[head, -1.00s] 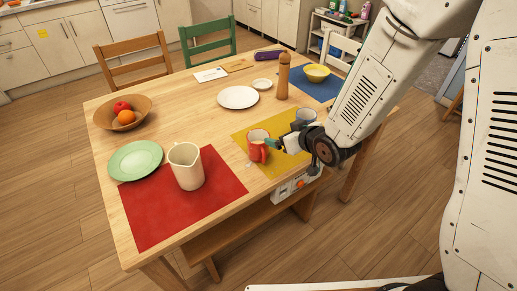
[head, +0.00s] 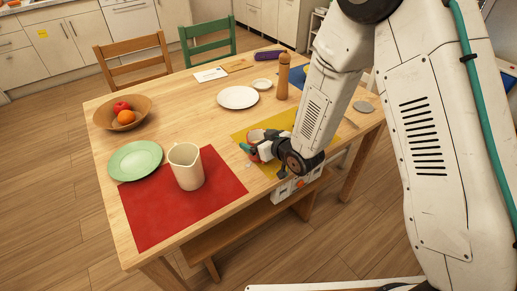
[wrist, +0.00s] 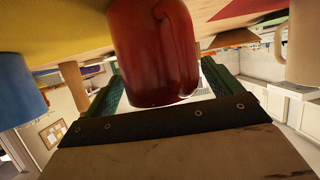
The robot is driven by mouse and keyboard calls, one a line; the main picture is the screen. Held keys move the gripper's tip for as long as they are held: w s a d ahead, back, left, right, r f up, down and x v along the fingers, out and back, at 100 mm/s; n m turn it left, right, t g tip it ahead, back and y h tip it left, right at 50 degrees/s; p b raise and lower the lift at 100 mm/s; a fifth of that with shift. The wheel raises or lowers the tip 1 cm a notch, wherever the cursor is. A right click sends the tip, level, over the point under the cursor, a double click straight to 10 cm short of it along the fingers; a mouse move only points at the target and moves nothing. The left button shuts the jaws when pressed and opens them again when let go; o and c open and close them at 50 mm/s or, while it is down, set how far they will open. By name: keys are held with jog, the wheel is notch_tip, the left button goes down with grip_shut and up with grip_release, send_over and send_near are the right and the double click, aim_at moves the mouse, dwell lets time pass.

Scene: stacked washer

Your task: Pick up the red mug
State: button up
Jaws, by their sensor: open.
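The red mug (wrist: 150,50) fills the top centre of the wrist view, which shows the scene upside down. Its handle is on the right side. My gripper (wrist: 163,78) is open, with one green finger on each side of the mug; I cannot tell whether either touches it. In the head view the mug (head: 257,135) is on the yellow placemat (head: 284,118), mostly hidden behind my gripper (head: 250,147).
A cream pitcher (head: 187,168) stands on the red placemat (head: 150,213) to the left. A blue mug (wrist: 18,88) is at the left of the wrist view. A brown bottle (head: 283,76) and white plate (head: 238,97) stand farther back.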

jog(key=c, duration=1.3)
jog(key=shift+c, duration=0.2)
jog(key=shift+r, duration=0.2)
